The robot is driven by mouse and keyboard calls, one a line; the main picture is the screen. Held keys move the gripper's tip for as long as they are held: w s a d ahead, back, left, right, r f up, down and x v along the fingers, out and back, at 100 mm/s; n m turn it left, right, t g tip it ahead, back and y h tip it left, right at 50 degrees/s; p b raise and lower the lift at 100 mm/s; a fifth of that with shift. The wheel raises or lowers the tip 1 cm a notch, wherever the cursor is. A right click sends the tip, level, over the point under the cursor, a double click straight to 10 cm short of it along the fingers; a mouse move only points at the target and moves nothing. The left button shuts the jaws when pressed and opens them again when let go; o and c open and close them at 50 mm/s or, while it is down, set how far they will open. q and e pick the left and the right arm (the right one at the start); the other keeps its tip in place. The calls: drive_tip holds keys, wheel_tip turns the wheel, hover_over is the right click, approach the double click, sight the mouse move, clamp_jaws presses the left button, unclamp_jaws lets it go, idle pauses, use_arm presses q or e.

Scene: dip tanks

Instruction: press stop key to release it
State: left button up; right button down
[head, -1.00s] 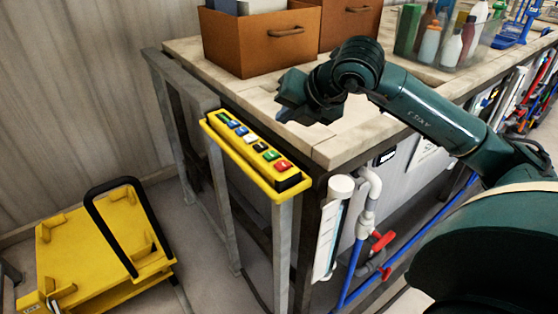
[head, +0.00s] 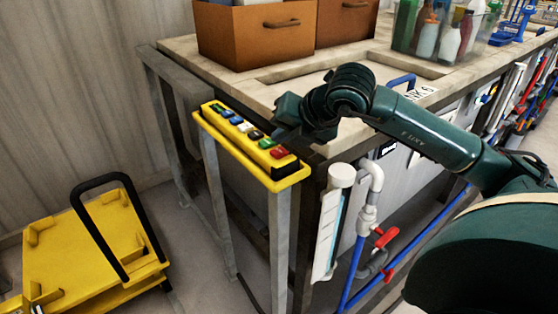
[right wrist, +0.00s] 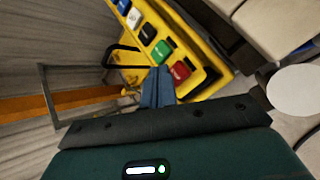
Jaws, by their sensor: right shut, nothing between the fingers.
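A yellow key box (head: 225,142) on a grey stand carries a row of coloured keys; it also shows in the right wrist view (right wrist: 212,80). The end key is red (head: 279,153), seen in the right wrist view too (right wrist: 181,70). Beside it is a green key (head: 267,143), then a black one (right wrist: 147,33) and a white one (right wrist: 134,18). Key labels are too small to read. My right gripper (head: 281,135) is shut and empty, its tips pointing at the green and red keys. I cannot tell whether they touch. My left gripper is out of view.
The worktop (head: 185,45) with brown drawer boxes (head: 255,35) stands behind the key box. A white pipe (head: 372,185) with red valve handles (head: 386,237) is right of the stand. A yellow cart (head: 60,250) with a black handle stands on the floor at left.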

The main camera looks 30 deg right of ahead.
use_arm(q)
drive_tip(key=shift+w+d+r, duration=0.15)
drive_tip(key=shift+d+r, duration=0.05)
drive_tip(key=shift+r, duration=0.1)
use_arm(e)
drive_tip(key=shift+f, duration=0.2)
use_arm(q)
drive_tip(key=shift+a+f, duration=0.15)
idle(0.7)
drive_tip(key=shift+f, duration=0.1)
use_arm(e)
drive_tip(key=shift+f, duration=0.1)
idle(0.6)
use_arm(q)
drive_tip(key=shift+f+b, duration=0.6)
drive_tip(key=shift+b, duration=0.15)
use_arm(e)
drive_tip(key=shift+f, duration=0.35)
use_arm(q)
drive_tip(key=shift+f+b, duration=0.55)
drive_tip(key=shift+b, duration=0.05)
use_arm(e)
drive_tip(key=shift+f, duration=0.45)
use_arm(q)
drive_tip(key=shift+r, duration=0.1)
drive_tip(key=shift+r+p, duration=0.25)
drive_tip(key=shift+p, duration=0.2)
use_arm(e)
drive_tip(key=shift+r, duration=0.85)
